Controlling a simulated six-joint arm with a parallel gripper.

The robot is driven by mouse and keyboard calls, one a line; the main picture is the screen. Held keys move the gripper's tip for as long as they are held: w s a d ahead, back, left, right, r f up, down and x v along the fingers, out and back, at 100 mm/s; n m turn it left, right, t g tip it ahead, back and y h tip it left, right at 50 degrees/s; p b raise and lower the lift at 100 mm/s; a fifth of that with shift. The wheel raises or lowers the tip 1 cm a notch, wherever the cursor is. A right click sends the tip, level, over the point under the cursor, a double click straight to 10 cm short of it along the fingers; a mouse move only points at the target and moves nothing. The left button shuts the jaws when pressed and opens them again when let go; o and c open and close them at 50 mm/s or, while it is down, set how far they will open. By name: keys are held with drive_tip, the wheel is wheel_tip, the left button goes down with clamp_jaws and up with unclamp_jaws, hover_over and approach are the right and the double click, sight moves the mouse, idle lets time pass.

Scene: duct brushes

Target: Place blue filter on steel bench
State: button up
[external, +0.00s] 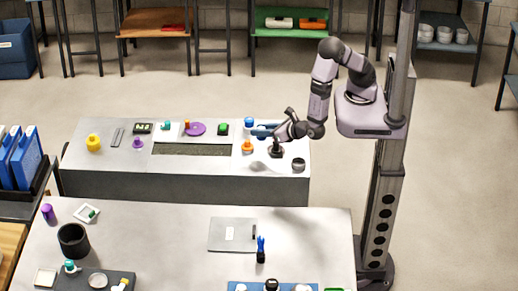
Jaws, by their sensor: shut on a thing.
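My gripper (268,131) is over the right part of the rear steel bench (190,161), pointing left. It is shut on a small flat blue thing (261,130), which looks like the blue filter. It is held near the bench top, and I cannot tell whether it touches anything. A blue and white piece (248,122) is just behind it and an orange one (247,147) just in front. The fingertips are too small to make out clearly.
The rear bench has a dark recessed slot (192,149), a yellow pot (94,142), a purple disc (195,129) and a dark jar (298,164). A front steel bench (170,245) holds a grey plate (232,234) and a blue brush (261,245). Blue panels (25,158) stand left.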

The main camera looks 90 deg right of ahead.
drive_tip(key=s+a+f+n+t+y+b, duration=0.25)
drive_tip(key=a+n+y+b, duration=0.4)
drive_tip(key=a, duration=1.05)
drive_tip(key=n+g+y+b, duration=0.2)
drive_tip(key=n+y+b, duration=0.4)
drive_tip(key=y+b, duration=0.15)
hover_over(296, 221)
drive_tip(key=shift+s+r+t+h, duration=0.1)
drive_tip(key=shift+t+h, duration=0.15)
drive_tip(key=shift+h, duration=0.05)
drive_tip(key=shift+m, duration=0.25)
drive_tip(key=shift+d+f+b, duration=0.1)
drive_tip(key=shift+f+b, duration=0.25)
drive_tip(key=shift+f, duration=4.65)
drive_tip(key=shift+f, duration=0.2)
drive_tip(key=o, duration=1)
drive_tip(key=shift+r, duration=0.2)
